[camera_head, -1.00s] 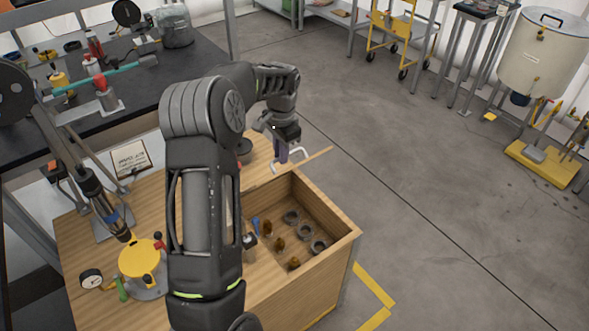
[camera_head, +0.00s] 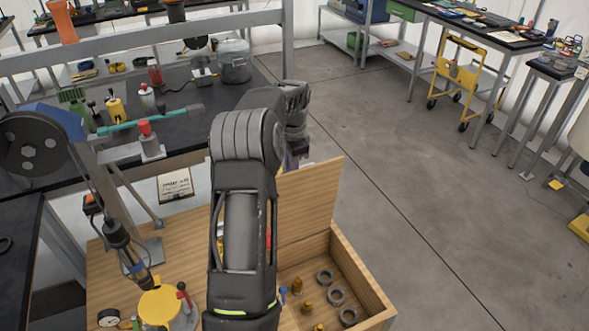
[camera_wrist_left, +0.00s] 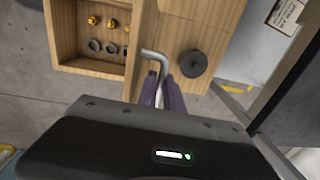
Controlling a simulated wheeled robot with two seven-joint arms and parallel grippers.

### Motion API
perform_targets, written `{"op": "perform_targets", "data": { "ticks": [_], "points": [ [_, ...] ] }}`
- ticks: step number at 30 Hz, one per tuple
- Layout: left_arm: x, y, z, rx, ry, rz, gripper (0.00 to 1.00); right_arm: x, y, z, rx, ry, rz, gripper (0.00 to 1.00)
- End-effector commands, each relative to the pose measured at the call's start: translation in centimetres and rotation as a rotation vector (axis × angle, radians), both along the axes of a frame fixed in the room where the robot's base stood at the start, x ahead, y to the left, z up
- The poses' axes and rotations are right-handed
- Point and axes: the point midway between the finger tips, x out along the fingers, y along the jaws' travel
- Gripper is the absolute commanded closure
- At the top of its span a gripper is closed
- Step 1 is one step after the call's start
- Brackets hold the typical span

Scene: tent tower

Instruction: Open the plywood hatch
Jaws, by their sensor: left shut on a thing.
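The plywood hatch (camera_head: 312,203) stands raised at a steep angle along one side of the open box in the head view. The box's compartment (camera_head: 375,292) is uncovered and holds grey rings (camera_head: 336,297) and brass-coloured pieces (camera_head: 306,281). My left gripper (camera_head: 298,152) is beside the hatch's upper part, partly hidden by my arm. In the left wrist view its purple fingers (camera_wrist_left: 165,92) are shut on a bent metal handle (camera_wrist_left: 155,55). My forearm hides part of the hatch and box. My right gripper is not in view.
A black round knob (camera_wrist_left: 193,63) is near the fingers in the wrist view. A cluttered dark workbench (camera_head: 185,105) stands behind. Open floor (camera_head: 420,190) lies right of the box.

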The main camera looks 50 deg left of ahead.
Motion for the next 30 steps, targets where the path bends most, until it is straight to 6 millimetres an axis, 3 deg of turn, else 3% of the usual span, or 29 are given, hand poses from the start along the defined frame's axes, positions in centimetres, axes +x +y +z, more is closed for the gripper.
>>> {"op": "perform_targets", "data": {
  "ticks": [7, 8, 16, 26, 30],
  "points": [
    [-0.3, -0.1, -0.6, -0.006, 0.012, -0.001, 1.00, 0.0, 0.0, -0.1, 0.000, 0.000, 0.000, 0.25],
    [-0.3, -0.1, -0.6, -0.006, 0.012, -0.001, 0.89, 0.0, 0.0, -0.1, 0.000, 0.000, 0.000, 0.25],
    [-0.1, -0.1, -0.3, -0.004, 0.005, -0.001, 0.68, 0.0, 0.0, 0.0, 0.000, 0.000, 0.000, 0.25],
    [0.0, -0.1, 0.1, -0.002, 0.002, 0.000, 0.68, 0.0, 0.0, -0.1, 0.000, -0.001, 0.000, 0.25],
    [0.0, -0.1, 1.1, -0.001, 0.000, 0.000, 0.68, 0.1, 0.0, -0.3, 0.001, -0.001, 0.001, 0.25]
  ]
}}
